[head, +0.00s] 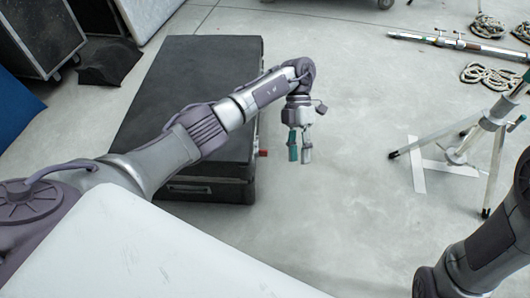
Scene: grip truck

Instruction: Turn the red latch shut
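The red latch (263,152) is a small red piece sticking out from the right side of a large black case (200,75) on the floor. My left gripper (300,160) points down just right of the latch, apart from it in the picture. Its two fingers, with teal pads, show a narrow gap with nothing between them. How far it is from the latch in depth is hard to tell. The latch is too small to read its turn angle. My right arm shows at the bottom right, but its gripper is out of view.
A tripod stand (460,150) stands on the right, with white tape marks (417,165) beside it. Coiled ropes (490,75) and a metal pole (455,42) lie at the upper right. A dark wheeled box (40,35) is at the upper left.

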